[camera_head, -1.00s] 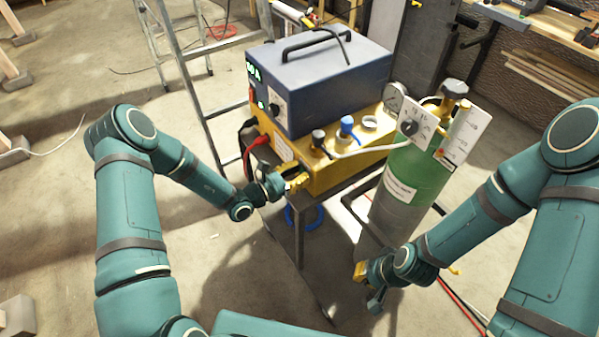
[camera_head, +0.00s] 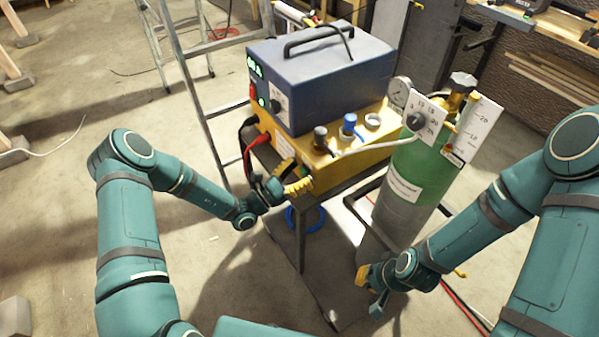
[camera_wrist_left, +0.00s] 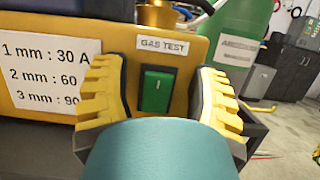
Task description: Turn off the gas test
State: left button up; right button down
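The green gas test switch (camera_wrist_left: 156,89) sits on the yellow box front under a "GAS TEST" label (camera_wrist_left: 163,46) in the left wrist view. I cannot tell which way the rocker is set. The yellow box (camera_head: 350,160) stands on a cart in the head view. My left gripper (camera_head: 287,175) is at its front corner; in the left wrist view its open yellow fingers (camera_wrist_left: 162,95) stand on either side of the switch, with nothing between them. A teal rounded part of mine covers the view below the switch. My right gripper (camera_head: 368,290) hangs low before the gas cylinder; its opening is unclear.
A blue-grey power unit (camera_head: 320,75) rests on the yellow box. The green and grey gas cylinder (camera_head: 420,165) with gauge and flow scale stands to the right. A hose (camera_head: 375,148) runs between them. A ladder (camera_head: 190,70) stands behind left. The floor at left is mostly clear.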

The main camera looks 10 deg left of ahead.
pick_arm(q)
jog(key=shift+s+a, duration=0.1)
jog(key=shift+a, duration=0.05)
jog(key=v, duration=1.1)
jog(key=shift+s+a, duration=0.25)
jog(key=shift+s, duration=0.05)
jog(key=shift+f, duration=0.1)
jog(key=s+d+f+m+g+h, duration=0.2)
jog(key=s+d+m+g, duration=0.45)
jog(key=d+g, duration=0.3)
jog(key=s+f+m+g+y, duration=0.7)
jog(key=s+m+g+y, duration=0.25)
jog(key=s+m, duration=0.35)
jog(key=w+m+t+y, duration=0.1)
jog(key=m+t, duration=0.1)
jog(key=w+r+m+t+y, duration=0.1)
jog(key=w+m, duration=0.1)
jog(key=w+r+m+t+y, duration=0.1)
jog(key=w+m+t+y, duration=0.1)
jog(key=shift+w+d+r+t, duration=0.1)
jog(key=shift+w+d+t, duration=0.05)
jog(key=shift+d+t, duration=0.15)
